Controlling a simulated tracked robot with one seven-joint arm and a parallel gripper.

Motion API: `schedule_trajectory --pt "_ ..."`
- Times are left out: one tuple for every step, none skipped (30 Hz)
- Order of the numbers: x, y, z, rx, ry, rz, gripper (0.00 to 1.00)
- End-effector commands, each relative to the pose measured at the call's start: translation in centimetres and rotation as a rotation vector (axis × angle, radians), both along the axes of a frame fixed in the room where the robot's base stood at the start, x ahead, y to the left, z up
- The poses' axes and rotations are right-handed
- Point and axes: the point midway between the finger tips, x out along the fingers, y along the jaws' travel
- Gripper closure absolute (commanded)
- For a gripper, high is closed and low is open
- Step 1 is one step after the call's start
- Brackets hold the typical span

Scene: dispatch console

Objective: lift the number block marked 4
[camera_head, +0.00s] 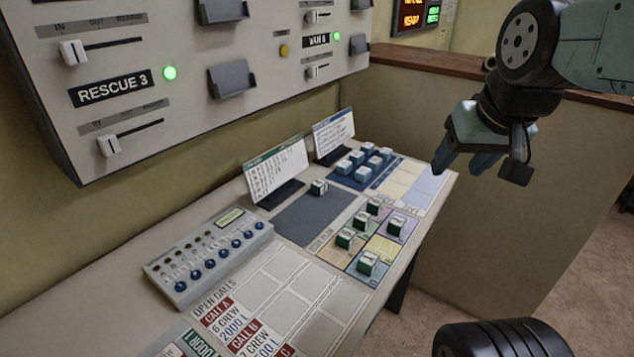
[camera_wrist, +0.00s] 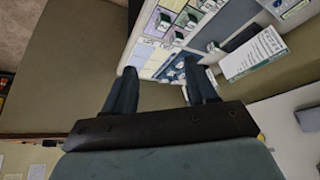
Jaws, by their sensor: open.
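Small number blocks with white tops stand on the console desk; their marks are too small to read, so I cannot tell which is the 4. Several green-sided blocks (camera_head: 367,263) stand on a coloured grid. One green-sided block (camera_head: 319,187) stands alone on a dark grey mat. Several blue-sided blocks (camera_head: 343,167) stand on a blue mat at the far end. My gripper (camera_head: 462,165) is open and empty, above and beside the desk's far right end. In the wrist view, my gripper (camera_wrist: 160,66) has its fingers spread, with the desk end beyond them.
A wall panel (camera_head: 205,98) with sliders and lamps overhangs the desk's left side. A grey knob box (camera_head: 208,258) stands on the desk. Two propped cards (camera_head: 278,168) (camera_head: 333,133) stand behind the blocks. A low partition (camera_head: 560,190) with a wooden top stands at the right.

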Motion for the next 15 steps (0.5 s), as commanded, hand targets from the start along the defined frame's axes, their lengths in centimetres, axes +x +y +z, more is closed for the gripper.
schedule_trajectory --pt "0.3 0.3 -0.4 0.023 0.019 -0.009 0.38" --pt "0.5 0.4 -0.7 0.044 0.034 -0.015 0.35" --pt "0.8 0.7 -1.2 0.08 0.057 -0.027 0.32" --pt "1.0 1.1 -1.6 0.111 0.078 -0.04 0.29" --pt "1.3 1.6 -2.0 0.146 0.101 -0.054 0.28" --pt "1.8 2.3 -2.6 0.196 0.134 -0.076 0.28" --pt "2.1 2.9 -3.0 0.238 0.161 -0.094 0.28" --pt "2.5 3.5 -3.5 0.281 0.189 -0.114 0.28" --pt "3.0 4.3 -4.1 0.337 0.225 -0.143 0.28" --pt "3.4 4.9 -4.5 0.379 0.252 -0.165 0.28" --pt "3.8 5.4 -4.9 0.42 0.278 -0.189 0.28" --pt "4.3 6.2 -5.3 0.474 0.314 -0.22 0.28" --pt "4.7 6.7 -5.7 0.515 0.34 -0.244 0.28" --pt "5.2 7.3 -6.0 0.556 0.366 -0.271 0.28" --pt "5.8 7.9 -6.5 0.609 0.401 -0.307 0.28"
